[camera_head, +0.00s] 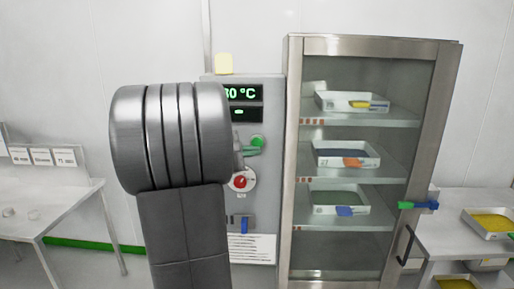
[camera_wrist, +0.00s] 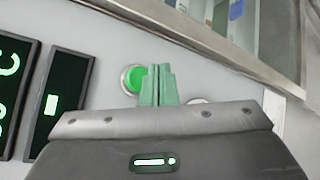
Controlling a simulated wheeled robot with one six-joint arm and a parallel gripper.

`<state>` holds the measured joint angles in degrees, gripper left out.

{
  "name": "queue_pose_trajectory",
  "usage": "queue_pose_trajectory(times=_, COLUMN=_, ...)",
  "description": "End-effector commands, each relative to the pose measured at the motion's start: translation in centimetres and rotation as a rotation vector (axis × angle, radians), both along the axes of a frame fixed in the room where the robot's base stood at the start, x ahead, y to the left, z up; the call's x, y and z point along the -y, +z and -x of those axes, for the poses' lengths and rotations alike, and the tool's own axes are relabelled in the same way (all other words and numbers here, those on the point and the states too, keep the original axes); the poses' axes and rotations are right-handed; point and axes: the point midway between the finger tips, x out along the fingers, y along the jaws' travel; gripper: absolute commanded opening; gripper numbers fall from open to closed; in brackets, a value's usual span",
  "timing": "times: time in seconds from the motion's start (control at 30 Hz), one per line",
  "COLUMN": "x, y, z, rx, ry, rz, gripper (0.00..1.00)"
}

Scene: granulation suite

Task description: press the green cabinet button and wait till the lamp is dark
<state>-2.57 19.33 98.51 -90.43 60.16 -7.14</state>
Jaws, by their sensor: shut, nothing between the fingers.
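The green button (camera_head: 258,141) is on the grey control panel (camera_head: 265,200) left of the glass-door cabinet (camera_head: 292,160). In the wrist view the button (camera_wrist: 131,77) is bright green in a pale ring. My gripper (camera_wrist: 159,68) is shut and empty, its green fingertips just right of the button and overlapping its right edge in the picture. I cannot tell whether they touch. In the head view my gripper (camera_head: 247,151) is partly hidden by my arm. The lamp (camera_head: 224,63) on top of the panel is pale yellow and looks lit.
A display (camera_head: 245,92) reads about 80 °C, its left part hidden. A red knob (camera_head: 240,181) sits below the button. The closed cabinet holds several trays and has a black handle (camera_head: 404,245). Tables stand at left (camera_head: 60,205) and right (camera_head: 445,235).

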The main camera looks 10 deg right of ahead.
Motion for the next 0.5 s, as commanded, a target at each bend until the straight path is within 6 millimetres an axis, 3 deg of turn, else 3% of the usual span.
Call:
queue_pose_trajectory(times=0.2, x=-0.6, y=-0.1, z=1.9, rx=0.000, ry=0.001, rz=0.000, gripper=0.00)
queue_pose_trajectory(times=0.5, x=-0.7, y=0.0, z=2.3, rx=0.000, ry=0.000, rz=0.000, gripper=0.00)
